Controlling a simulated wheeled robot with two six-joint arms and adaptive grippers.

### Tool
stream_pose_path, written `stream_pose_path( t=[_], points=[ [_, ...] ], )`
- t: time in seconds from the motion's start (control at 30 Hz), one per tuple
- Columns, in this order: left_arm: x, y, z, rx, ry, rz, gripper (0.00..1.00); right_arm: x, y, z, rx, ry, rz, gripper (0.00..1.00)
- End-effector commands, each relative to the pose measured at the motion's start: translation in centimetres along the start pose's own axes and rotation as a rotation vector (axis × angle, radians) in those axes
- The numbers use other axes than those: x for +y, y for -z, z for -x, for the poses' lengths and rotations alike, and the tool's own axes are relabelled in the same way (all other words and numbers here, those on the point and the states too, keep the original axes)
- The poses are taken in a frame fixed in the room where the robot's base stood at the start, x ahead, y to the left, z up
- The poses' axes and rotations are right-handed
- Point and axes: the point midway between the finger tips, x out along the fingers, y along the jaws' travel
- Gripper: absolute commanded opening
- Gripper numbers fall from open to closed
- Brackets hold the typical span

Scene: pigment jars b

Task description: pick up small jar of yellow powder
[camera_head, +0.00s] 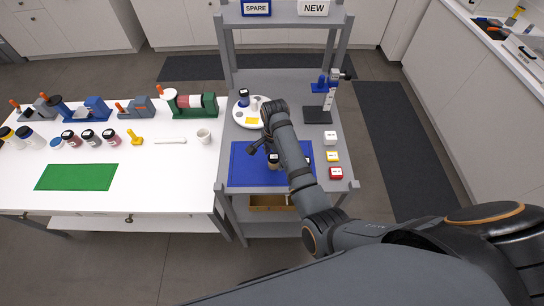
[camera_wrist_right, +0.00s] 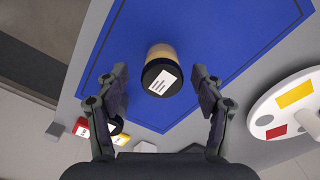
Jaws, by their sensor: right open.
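The small jar of yellow powder (camera_wrist_right: 161,70) has a black lid with a white label and a pale yellow body. It stands on the blue mat (camera_wrist_right: 210,40), and also shows in the head view (camera_head: 274,162) beside my right arm. My right gripper (camera_wrist_right: 160,80) is open, with its fingers on either side of the jar and visible gaps to it. In the head view the right gripper (camera_head: 264,146) is partly hidden by my arm. My left gripper is in neither view.
A round white palette (camera_head: 240,117) lies behind the mat. White, yellow and red labelled blocks (camera_head: 336,173) line the right side. A stand (camera_head: 320,110) is at the back right. Several jars (camera_head: 88,137) stand on the white table.

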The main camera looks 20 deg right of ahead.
Motion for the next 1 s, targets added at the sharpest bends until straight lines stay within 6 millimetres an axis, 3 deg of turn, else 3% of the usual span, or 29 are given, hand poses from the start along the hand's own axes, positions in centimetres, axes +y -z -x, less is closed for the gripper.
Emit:
stream_pose_path(
  t=[0.27,0.7,1.0],
  points=[
    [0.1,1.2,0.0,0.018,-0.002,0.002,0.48,0.2,-0.1,-0.5,0.001,0.002,-0.002,0.68],
    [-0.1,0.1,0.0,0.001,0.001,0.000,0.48,0.3,-0.1,-0.6,0.001,0.001,-0.002,0.09],
    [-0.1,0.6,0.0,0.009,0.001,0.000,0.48,0.2,-0.1,-0.5,0.000,-0.002,-0.001,0.09]
  ],
)
